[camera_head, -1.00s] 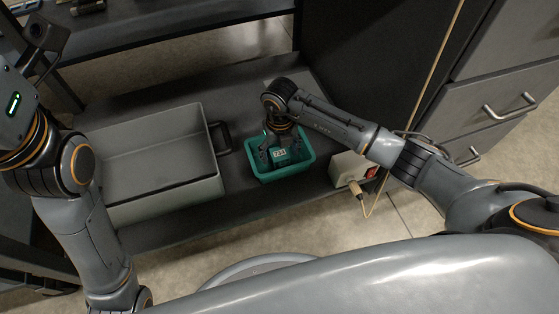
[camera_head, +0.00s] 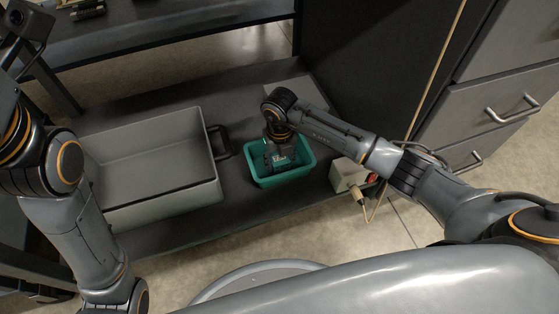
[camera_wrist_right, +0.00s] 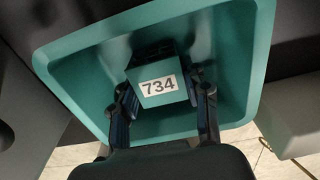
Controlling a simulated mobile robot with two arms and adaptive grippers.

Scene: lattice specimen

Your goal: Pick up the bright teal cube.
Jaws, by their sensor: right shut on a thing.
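The teal cube (camera_wrist_right: 155,97) bears a white label reading 734. It is inside a teal bin (camera_wrist_right: 75,55), in the middle of the right wrist view. My right gripper (camera_wrist_right: 160,95) has one finger on each side of it and is shut on it. In the head view the right gripper (camera_head: 280,158) reaches down into the teal bin (camera_head: 305,168) and largely hides the cube (camera_head: 284,161). I cannot tell whether the cube is clear of the bin floor. My left arm is at the left edge of the head view; its fingers are out of sight.
A large grey open box (camera_head: 160,196) stands left of the bin on the dark shelf (camera_head: 190,233). A pale box (camera_head: 346,174) with a red switch and a cable stands close right of the bin. Drawers with metal handles (camera_head: 513,107) are at the right.

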